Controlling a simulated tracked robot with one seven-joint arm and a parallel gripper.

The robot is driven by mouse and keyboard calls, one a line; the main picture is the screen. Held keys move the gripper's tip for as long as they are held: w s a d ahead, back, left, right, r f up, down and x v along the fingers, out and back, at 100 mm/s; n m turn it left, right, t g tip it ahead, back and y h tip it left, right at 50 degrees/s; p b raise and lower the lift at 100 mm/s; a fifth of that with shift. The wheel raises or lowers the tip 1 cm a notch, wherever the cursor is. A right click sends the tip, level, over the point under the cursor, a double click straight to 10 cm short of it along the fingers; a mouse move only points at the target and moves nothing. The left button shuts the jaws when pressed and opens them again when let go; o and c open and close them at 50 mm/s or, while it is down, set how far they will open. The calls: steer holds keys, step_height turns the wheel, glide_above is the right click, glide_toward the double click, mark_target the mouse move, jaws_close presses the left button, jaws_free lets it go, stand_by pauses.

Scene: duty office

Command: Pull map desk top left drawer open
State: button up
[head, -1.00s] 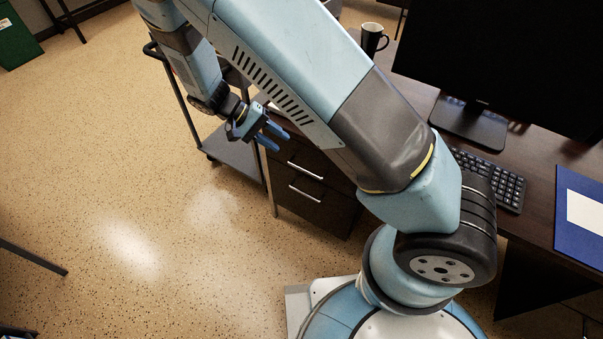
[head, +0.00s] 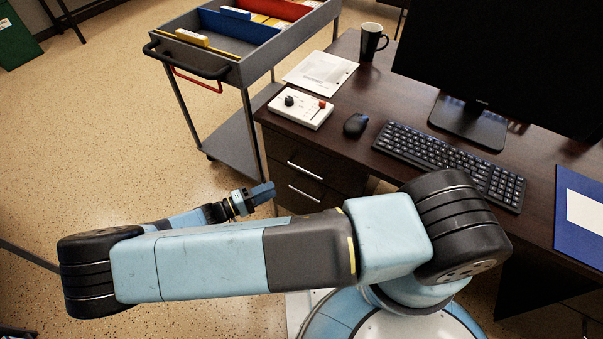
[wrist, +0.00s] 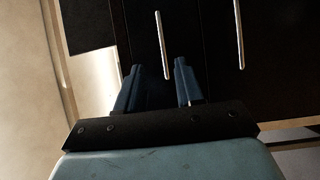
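The map desk (head: 345,130) is dark brown, with a stack of drawers under its left end. The top left drawer (head: 285,150) has a bar handle (head: 306,171) and looks closed. A lower drawer (head: 285,185) with its own handle (head: 306,193) is partly hidden behind my arm. My gripper (head: 268,192) is low in front of the drawers, pointing towards them. In the wrist view my gripper (wrist: 157,88) has its fingers apart with nothing between them. One handle (wrist: 162,45) lies ahead between the finger lines, and another handle (wrist: 239,35) is to the right; I cannot tell which is upper.
A grey cart (head: 240,65) with folders stands close to the desk's left end. A control box (head: 301,108), paper (head: 320,73), mug (head: 372,42), mouse (head: 355,124), keyboard (head: 445,160) and monitor (head: 495,60) are on the desk.

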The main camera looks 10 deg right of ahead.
step_height(320, 180, down, 2)
steer(key=t, duration=0.1)
steer(key=n+t, duration=0.1)
steer(key=t, duration=0.1)
steer(key=shift+s+f, duration=0.15)
steer(key=shift+f, duration=0.05)
steer(key=x, duration=1.3)
steer(key=shift+d+r, duration=0.2)
steer(key=shift+r, duration=0.05)
jaws_close()
steer(key=shift+d+f, duration=0.1)
stand_by(0.7)
